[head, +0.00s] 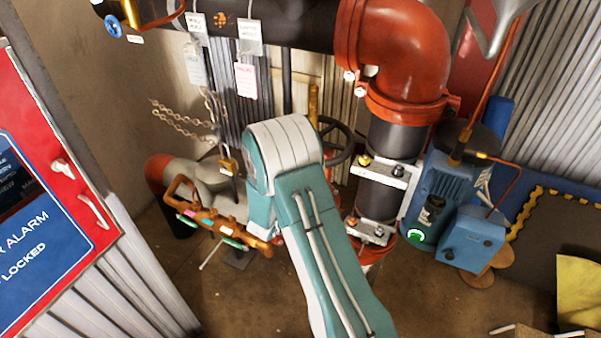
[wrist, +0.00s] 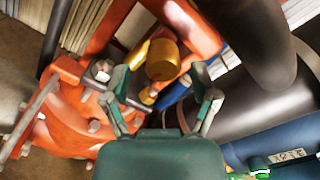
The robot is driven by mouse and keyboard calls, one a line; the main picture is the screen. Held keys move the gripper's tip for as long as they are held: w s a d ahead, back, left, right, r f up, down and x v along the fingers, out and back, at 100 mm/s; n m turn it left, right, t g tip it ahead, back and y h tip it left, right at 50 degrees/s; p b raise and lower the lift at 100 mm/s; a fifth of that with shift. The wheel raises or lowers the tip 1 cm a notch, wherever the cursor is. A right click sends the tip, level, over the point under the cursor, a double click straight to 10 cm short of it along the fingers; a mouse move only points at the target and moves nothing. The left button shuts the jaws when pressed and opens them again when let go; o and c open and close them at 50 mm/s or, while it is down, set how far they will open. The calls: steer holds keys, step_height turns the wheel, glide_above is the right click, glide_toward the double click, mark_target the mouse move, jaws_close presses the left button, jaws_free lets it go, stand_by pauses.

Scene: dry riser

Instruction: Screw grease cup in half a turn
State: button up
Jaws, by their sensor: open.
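The grease cup (wrist: 162,60), a brass-yellow round cup, shows near the upper middle of the wrist view, beside an orange-red frame. My gripper (wrist: 160,84) is open, with one teal and grey finger on each side of the picture. The cup appears just beyond the gap between the fingertips, with space on both sides. I cannot tell how far away it is in depth. In the head view my teal and white arm fills the middle, and my gripper is hidden behind it.
A red flanged pipe elbow (head: 405,45) and a blue motor (head: 445,190) stand on the right. A dark handwheel (head: 340,140) is behind my arm. A red alarm cabinet (head: 50,190) is at the left. Brown floor (head: 240,300) is clear in front.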

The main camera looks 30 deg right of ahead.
steer(key=v, duration=1)
steer(key=shift+a, duration=0.1)
steer(key=w+d+n, duration=0.2)
steer(key=d+n, duration=0.1)
steer(key=n, duration=0.3)
steer(key=w+d+n, duration=0.3)
steer(key=n, duration=0.3)
steer(key=w+d+n, duration=0.2)
steer(key=d+n, duration=0.2)
steer(key=n, duration=0.2)
steer(key=shift+w+r+n, duration=0.1)
steer(key=shift+w+n, duration=0.2)
steer(key=shift+w, duration=0.1)
jaws_close()
